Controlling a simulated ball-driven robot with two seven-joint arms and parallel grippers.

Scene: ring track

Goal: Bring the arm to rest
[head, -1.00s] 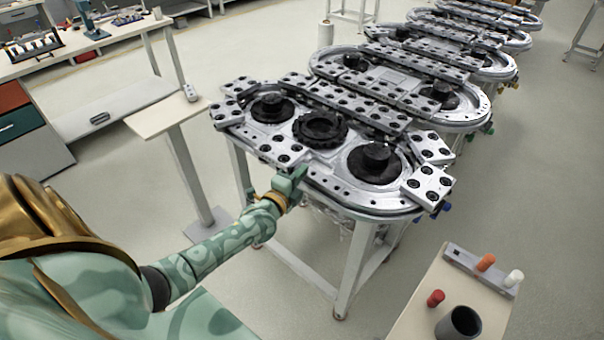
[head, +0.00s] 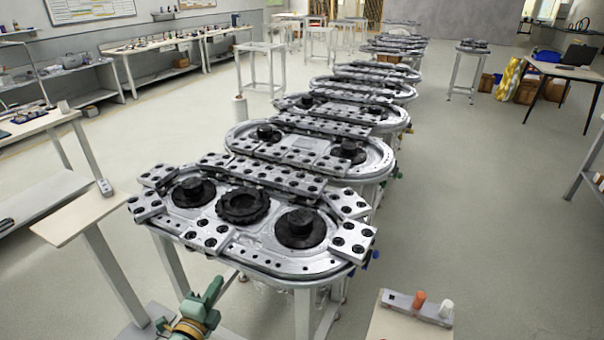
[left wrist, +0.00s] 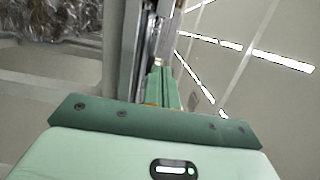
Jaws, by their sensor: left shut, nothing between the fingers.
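My left gripper (head: 213,296) is at the bottom of the head view, low in front of the near end of the ring track (head: 258,262). Its fingers are shut and hold nothing. The green fingers also show in the left wrist view (left wrist: 162,88), pointing up past a grey metal edge, with ceiling lights to the right. Most of my left arm is below the head view. My right gripper is in no view.
A small side table (head: 72,217) with a little grey device (head: 105,187) stands left of the track. At the bottom right, another small table (head: 395,325) bears a grey rack (head: 408,306) with an orange and a white peg. Open floor lies right of the track.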

